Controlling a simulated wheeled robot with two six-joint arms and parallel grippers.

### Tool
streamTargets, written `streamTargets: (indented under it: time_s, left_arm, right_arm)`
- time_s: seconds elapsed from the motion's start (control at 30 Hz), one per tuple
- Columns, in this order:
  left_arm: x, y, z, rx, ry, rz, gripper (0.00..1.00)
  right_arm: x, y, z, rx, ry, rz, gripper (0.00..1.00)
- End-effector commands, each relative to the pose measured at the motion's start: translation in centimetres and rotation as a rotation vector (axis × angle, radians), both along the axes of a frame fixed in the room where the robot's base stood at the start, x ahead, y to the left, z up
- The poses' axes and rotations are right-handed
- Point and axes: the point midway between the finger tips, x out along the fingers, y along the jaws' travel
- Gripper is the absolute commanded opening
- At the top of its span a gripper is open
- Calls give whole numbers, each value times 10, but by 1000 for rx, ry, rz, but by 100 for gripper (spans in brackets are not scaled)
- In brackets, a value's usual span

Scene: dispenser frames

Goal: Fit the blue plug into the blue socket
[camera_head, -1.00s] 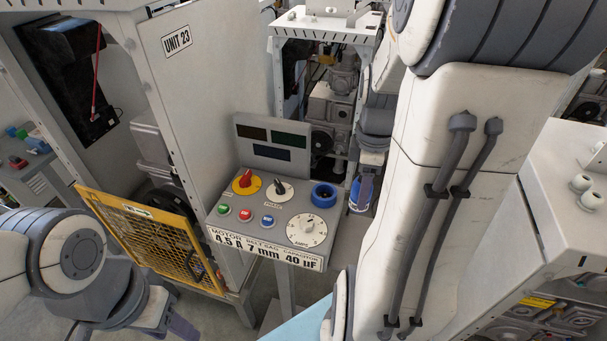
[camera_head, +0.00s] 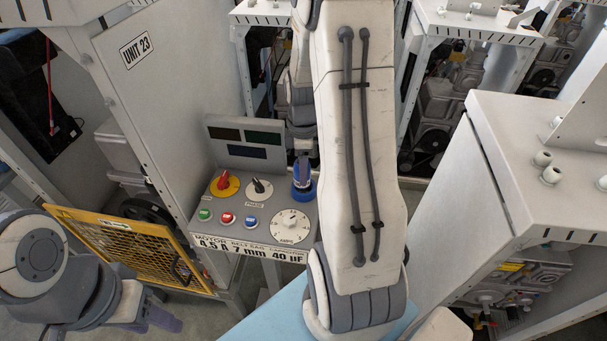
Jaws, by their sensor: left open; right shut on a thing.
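The blue socket (camera_head: 311,194) is a round blue ring at the right end of the sloped grey control panel (camera_head: 235,212). My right gripper (camera_head: 303,172) is directly over the socket in the picture, pointing down, its jaws shut on the blue plug. The plug is mostly hidden by the fingers and blends with the blue of the socket. I cannot tell whether the plug is inside the socket or just above it. My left gripper (camera_head: 165,320) is open and empty at the lower left, well away from the panel.
The panel also carries a red knob (camera_head: 223,183), a black knob, several coloured buttons and a white dial (camera_head: 290,224). A yellow mesh guard (camera_head: 130,248) stands to the left. A grey cabinet (camera_head: 160,90) rises behind. A white machine (camera_head: 520,170) stands on the right.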

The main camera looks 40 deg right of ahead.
Motion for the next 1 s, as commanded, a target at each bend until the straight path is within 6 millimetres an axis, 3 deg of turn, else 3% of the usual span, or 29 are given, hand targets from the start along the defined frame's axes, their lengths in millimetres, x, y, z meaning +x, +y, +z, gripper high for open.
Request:
streamTargets:
  time_s: [0.2, 0.47, 0.5, 0.53, 1.0]
  left_arm:
    - [0, 0, 11, 0, 0, -2, 50]
    - [0, 0, 9, 0, 0, -2, 50]
    - [0, 0, 9, 0, 0, -2, 50]
    - [0, 0, 9, 0, 0, -2, 50]
    - [0, 0, 8, 0, 0, -2, 50]
  right_arm:
    - [-3, 1, -30, 4, 6, -2, 0]
    - [-3, 1, -37, 5, 8, -1, 0]
    - [-4, 1, -37, 5, 8, -1, 70]
    - [-4, 1, -37, 5, 8, -1, 81]
    - [-1, -1, -25, -1, -1, -1, 84]
